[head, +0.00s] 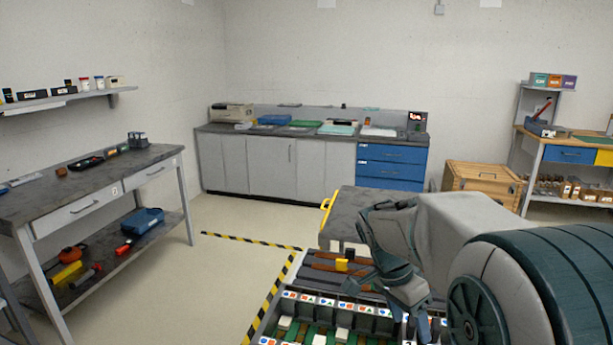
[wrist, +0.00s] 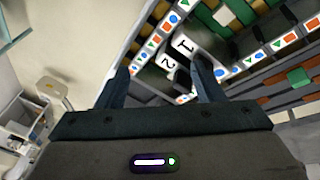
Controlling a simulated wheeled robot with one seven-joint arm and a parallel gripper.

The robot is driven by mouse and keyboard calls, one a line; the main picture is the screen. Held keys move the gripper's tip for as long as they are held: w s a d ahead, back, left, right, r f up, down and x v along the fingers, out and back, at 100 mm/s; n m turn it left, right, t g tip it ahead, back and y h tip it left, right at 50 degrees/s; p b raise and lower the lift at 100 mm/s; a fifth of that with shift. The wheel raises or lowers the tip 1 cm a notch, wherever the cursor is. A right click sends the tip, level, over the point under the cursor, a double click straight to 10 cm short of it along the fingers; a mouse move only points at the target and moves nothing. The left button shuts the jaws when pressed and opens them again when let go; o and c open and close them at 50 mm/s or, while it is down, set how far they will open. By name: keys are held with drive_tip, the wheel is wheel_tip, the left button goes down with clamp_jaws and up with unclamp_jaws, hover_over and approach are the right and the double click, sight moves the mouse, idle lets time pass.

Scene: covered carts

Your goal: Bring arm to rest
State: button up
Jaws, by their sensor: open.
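My arm reaches in from the right in the head view, bent at the wrist. My gripper (head: 424,325) points down over the open cart's sorting tray (head: 283,309). In the wrist view my gripper (wrist: 160,66) shows two dark fingers spread apart. I see nothing held between them. White tags marked 1 and 2 (wrist: 177,53) show beyond the fingertips, by the tray's dark compartments. How far the fingertips are above the tray is hard to tell. The lower part of the gripper is near the bottom edge of the head view.
The tray has label strips with coloured shapes and several small blocks. A grey cart cover (head: 345,212) with a yellow handle lies behind it. A workbench (head: 85,185) stands left, cabinets (head: 265,163) at the back, a wooden crate (head: 478,186) at right. Floor (head: 225,272) left of the striped tape is clear.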

drive_tip(key=s+a+n+t+y, duration=0.2)
drive_tip(key=s+n, duration=0.4)
drive_tip(key=s+a+n+t+y, duration=0.1)
drive_tip(key=s+a+n+t, duration=0.1)
drive_tip(key=s+n, duration=0.5)
drive_tip(key=shift+s+a+f+y+p, duration=0.15)
drive_tip(key=shift+a+f+y+p, duration=0.1)
drive_tip(key=shift+a+y+p, duration=0.15)
